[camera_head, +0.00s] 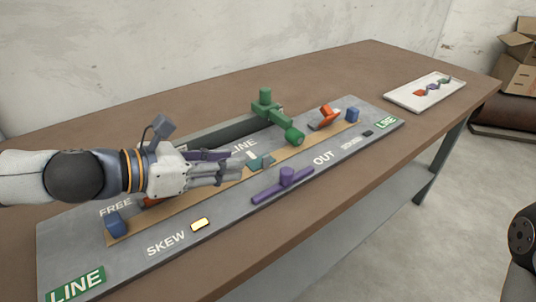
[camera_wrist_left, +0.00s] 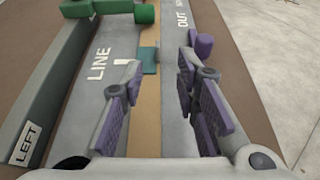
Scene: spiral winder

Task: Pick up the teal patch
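The teal patch (camera_head: 262,161) lies on the tan strip of the grey board, near its middle. It also shows in the left wrist view (camera_wrist_left: 149,61), ahead of the fingers and between their lines. My left gripper (camera_head: 236,166) reaches in from the left, low over the strip, with its fingertips a little short of the patch. In the wrist view its two purple-padded fingers (camera_wrist_left: 152,85) are spread wide with nothing between them. The gripper hides part of the strip in the head view. My right gripper is out of view.
A green lever (camera_head: 268,110) stands behind the patch and a purple T-shaped handle (camera_head: 284,182) in front. An orange block (camera_head: 328,116) and blue blocks (camera_head: 352,114) sit along the strip. A white tray (camera_head: 401,98) with small pieces lies at the right.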

